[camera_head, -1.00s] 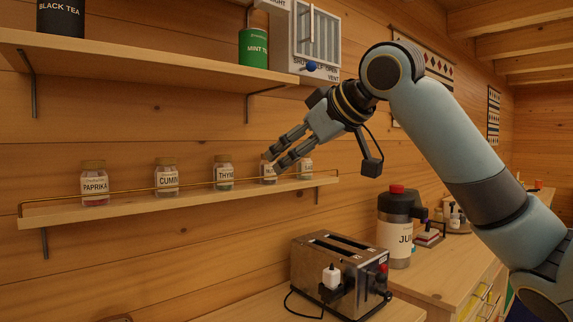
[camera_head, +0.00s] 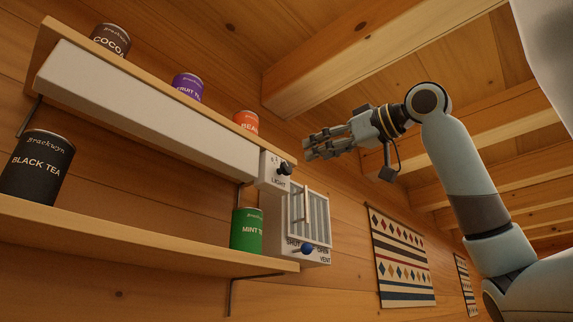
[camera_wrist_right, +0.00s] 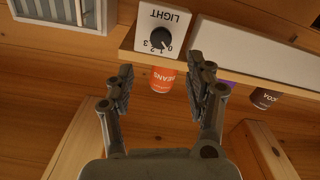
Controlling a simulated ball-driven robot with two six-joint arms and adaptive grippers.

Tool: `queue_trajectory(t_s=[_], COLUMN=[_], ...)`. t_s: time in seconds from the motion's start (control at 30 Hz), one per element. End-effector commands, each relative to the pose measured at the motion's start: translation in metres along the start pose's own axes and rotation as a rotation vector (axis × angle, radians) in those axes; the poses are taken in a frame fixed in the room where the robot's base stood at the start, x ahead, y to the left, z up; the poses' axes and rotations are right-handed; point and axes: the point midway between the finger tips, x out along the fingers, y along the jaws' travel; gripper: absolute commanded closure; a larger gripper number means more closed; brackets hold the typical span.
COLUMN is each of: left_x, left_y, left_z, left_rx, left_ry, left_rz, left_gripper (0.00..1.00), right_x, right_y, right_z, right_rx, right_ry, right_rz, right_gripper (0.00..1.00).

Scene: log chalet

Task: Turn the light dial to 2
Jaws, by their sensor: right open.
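The light dial (camera_head: 284,168) is a dark round knob on a white box marked LIGHT, at the right end of a long white lamp bar (camera_head: 140,105) under the top shelf. In the right wrist view the dial (camera_wrist_right: 160,38) appears upside down, with small numbers around it; its exact setting is too small to tell. My right gripper (camera_head: 308,148) is raised to the right of the dial in the head view, apart from it. In the right wrist view the gripper (camera_wrist_right: 162,78) is open and empty, with the dial beyond its fingertips. My left gripper is not in view.
A vent (camera_head: 306,220) with a blue knob (camera_head: 307,249) is just below the light box. An orange beans can (camera_head: 246,121), a purple can (camera_head: 187,86) and a cocoa can (camera_head: 110,41) stand on the top shelf. Mint tea (camera_head: 246,231) and black tea (camera_head: 37,168) stand below.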

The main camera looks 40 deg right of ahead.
Motion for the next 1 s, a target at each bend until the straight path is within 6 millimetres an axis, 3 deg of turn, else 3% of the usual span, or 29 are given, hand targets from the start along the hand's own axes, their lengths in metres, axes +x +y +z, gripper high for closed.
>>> queue_trajectory(t_s=[0.1,0.17,0.27,0.4,0.57,0.83,1.0], left_x=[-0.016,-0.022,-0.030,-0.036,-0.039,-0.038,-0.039], left_y=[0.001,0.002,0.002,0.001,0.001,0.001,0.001], left_z=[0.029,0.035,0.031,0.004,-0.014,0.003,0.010], left_rx=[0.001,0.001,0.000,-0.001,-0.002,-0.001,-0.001], left_ry=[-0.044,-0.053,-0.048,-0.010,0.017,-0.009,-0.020], left_rz=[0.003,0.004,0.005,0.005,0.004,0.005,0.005], left_gripper=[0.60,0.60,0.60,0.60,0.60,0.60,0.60], right_x=[0.026,0.039,0.057,0.076,0.086,0.087,0.087], right_y=[-0.001,-0.001,0.000,0.000,-0.001,0.000,-0.001], right_z=[-0.003,-0.003,-0.003,-0.002,0.000,0.001,0.001], right_rx=[0.003,0.003,0.003,0.002,0.000,-0.001,-0.001], right_ry=[-0.004,-0.003,-0.004,-0.002,-0.003,-0.002,-0.002], right_rz=[-0.007,-0.007,-0.005,-0.003,-0.001,0.000,0.000], right_gripper=[0.45,0.45,0.45,0.45,0.45,0.47,0.69])
